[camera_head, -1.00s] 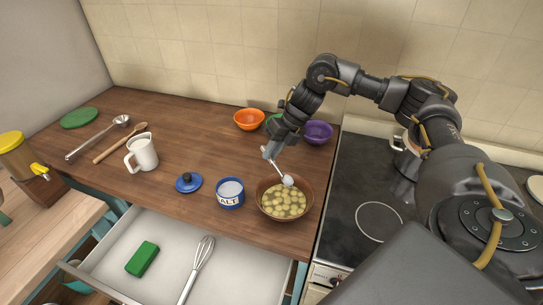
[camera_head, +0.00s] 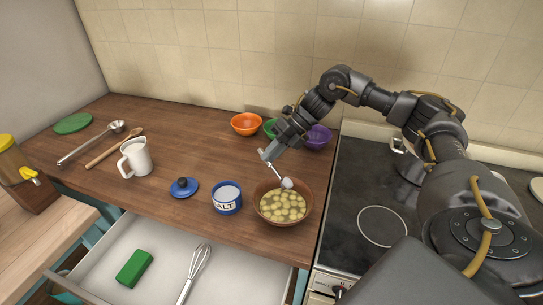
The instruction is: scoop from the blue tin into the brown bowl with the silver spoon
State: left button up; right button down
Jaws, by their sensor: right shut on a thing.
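The blue tin (camera_head: 227,204), with part of its label reading "ALT", stands open on the wooden counter and shows white contents. The brown bowl (camera_head: 261,211) stands just right of it, filled with yellowish round pieces in liquid. My right gripper (camera_head: 268,157) is shut on the silver spoon (camera_head: 279,174), above the bowl's back edge. The spoon slants down to the right. Its head is over the bowl and looks whitish; I cannot tell whether it holds anything. The tin's blue lid (camera_head: 183,187) lies on the counter to its left. My left gripper is not in view.
Orange (camera_head: 246,124), green and purple (camera_head: 318,137) bowls stand behind, partly hidden by my right arm. A white mug (camera_head: 136,158), wooden spoon (camera_head: 115,147) and ladle (camera_head: 92,142) are at left. An open drawer (camera_head: 160,252) in front holds a whisk and green block. The stove (camera_head: 372,190) is right.

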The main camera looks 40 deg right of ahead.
jog(key=y+b, duration=0.2)
jog(key=b, duration=0.2)
jog(key=shift+w+d+f+y, duration=0.1)
jog(key=shift+d+f+y, duration=0.2)
jog(key=shift+y, duration=0.1)
jog(key=shift+a+r, duration=0.1)
jog(key=y+b, duration=0.1)
jog(key=b, duration=0.1)
jog(key=y+b, duration=0.2)
jog(key=shift+f+n+b, duration=0.3)
jog(key=shift+f+b, duration=0.05)
